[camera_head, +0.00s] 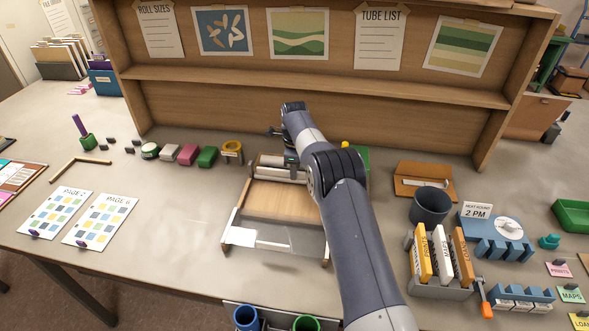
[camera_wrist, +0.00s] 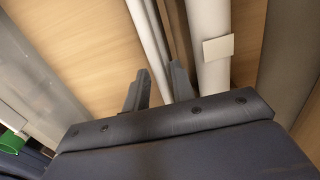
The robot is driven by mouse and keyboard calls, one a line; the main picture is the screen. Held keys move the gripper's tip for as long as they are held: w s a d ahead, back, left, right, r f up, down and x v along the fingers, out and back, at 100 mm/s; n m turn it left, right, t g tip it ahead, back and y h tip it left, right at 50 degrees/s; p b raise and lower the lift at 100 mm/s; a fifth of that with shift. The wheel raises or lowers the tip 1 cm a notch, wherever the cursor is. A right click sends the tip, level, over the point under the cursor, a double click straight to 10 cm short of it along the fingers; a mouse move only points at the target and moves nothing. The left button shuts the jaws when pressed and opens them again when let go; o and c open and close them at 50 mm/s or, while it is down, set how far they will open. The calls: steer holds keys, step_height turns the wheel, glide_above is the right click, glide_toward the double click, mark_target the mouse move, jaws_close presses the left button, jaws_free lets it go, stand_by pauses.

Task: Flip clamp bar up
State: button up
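A wooden tray-like stand (camera_head: 280,197) sits on the table in front of my arm, with a clear panel (camera_head: 275,238) at its near end. Pale bars lie across its back end (camera_head: 268,172), partly hidden by my arm. In the wrist view a thin pale bar (camera_wrist: 150,38) runs beside a thicker white roll (camera_wrist: 207,20) with a cream tag (camera_wrist: 218,47). I cannot tell for certain which is the clamp bar. My gripper (camera_wrist: 159,76) is over these bars, its fingers apart, with the thin bar's line passing between them. Contact cannot be told.
A wooden shelf unit (camera_head: 320,85) stands close behind. Right are a dark cup (camera_head: 430,205) and a file rack (camera_head: 440,287).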

jaws_close()
steer(key=shift+w+r+p, duration=0.1)
steer(key=shift+r+p, duration=0.9)
steer(key=shift+r, duration=0.8)
steer(key=shift+c, duration=0.3)
jaws_free()
steer(key=o, duration=0.3)
steer(key=shift+f, duration=0.1)
